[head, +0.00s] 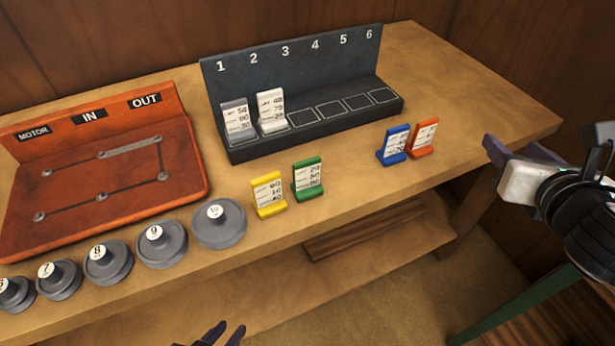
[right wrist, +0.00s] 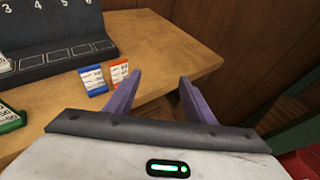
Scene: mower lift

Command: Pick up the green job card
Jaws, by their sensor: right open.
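The green job card (head: 308,178) stands on the wooden bench, just right of the yellow card (head: 268,194) and in front of the dark numbered rack (head: 255,148). In the right wrist view the green card (right wrist: 10,118) shows only in part at the left edge. My right gripper (head: 497,150) is open and empty, at the right end of the bench, well to the right of the green card. In the right wrist view its purple fingers (right wrist: 155,88) are apart with nothing between them. My left gripper (head: 222,335) shows only its fingertips at the bottom edge, below the bench front; its opening is unclear.
Blue (head: 394,145) and orange (head: 424,138) cards stand right of the green one. A grey card (head: 237,121) and a white card (head: 270,111) fill rack slots 1 and 2. Several numbered weights (head: 219,224) line the front left, before a red panel (head: 110,180). The bench's right end is clear.

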